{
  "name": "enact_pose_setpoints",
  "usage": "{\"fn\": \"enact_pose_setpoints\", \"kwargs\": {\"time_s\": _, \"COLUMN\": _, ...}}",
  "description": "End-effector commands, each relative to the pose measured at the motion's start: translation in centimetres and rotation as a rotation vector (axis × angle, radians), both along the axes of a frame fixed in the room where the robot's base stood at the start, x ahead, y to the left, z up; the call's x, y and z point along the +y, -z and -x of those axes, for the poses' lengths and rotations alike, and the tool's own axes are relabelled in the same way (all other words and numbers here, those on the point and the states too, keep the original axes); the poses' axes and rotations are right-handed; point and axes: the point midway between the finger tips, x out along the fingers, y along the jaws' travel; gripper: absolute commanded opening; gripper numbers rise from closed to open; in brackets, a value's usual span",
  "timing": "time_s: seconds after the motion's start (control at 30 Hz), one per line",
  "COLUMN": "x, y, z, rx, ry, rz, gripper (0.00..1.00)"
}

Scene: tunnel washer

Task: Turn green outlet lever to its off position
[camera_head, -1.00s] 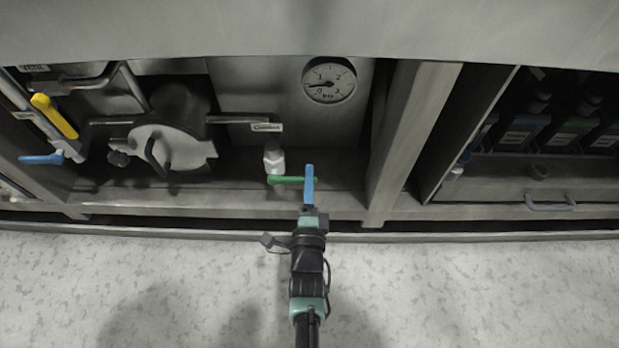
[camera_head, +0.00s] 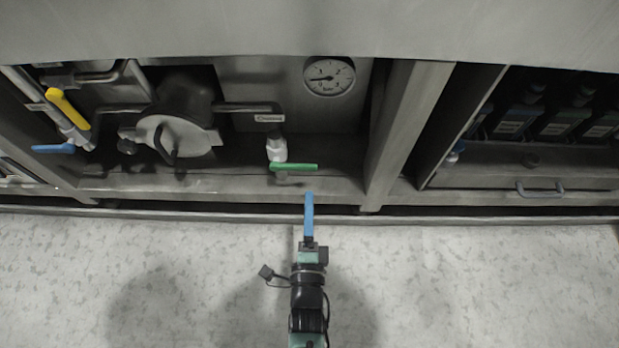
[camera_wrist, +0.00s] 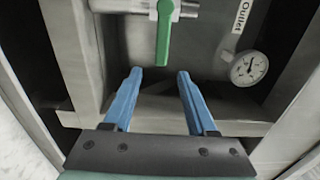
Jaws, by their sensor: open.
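The green outlet lever (camera_head: 294,167) sits on a white valve fitting (camera_head: 277,150) inside the machine's open bay, and its handle points to the right in the head view. In the wrist view the green lever (camera_wrist: 164,33) hangs down from a light metal pipe, beside an "Outlet" label (camera_wrist: 240,16). My gripper (camera_head: 309,195) has blue fingers and is in front of the bay, just short of the lever. In the wrist view my gripper (camera_wrist: 159,75) is open and empty, with the lever's end beyond and between the fingertips, apart from both.
A pressure gauge (camera_head: 329,76) is above right of the lever. A metal post (camera_head: 405,135) stands to the right. A yellow lever (camera_head: 67,108) and a blue lever (camera_head: 53,148) are at the far left. The floor before the bay is clear.

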Motion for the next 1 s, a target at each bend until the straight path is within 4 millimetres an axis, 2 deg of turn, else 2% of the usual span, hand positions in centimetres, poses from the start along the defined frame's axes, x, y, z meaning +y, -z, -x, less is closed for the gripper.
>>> {"fn": "enact_pose_setpoints", "kwargs": {"time_s": 0.1, "x": 0.0, "y": -0.1, "z": 1.7, "rx": 0.001, "ry": 0.000, "rz": 0.000, "gripper": 0.57}}
{"fn": "enact_pose_setpoints", "kwargs": {"time_s": 0.27, "x": 0.0, "y": -0.1, "z": 2.7, "rx": -0.001, "ry": 0.000, "rz": 0.000, "gripper": 0.57}}
{"fn": "enact_pose_setpoints", "kwargs": {"time_s": 1.0, "x": 0.0, "y": 0.1, "z": 2.9, "rx": 0.000, "ry": 0.000, "rz": 0.000, "gripper": 0.57}}
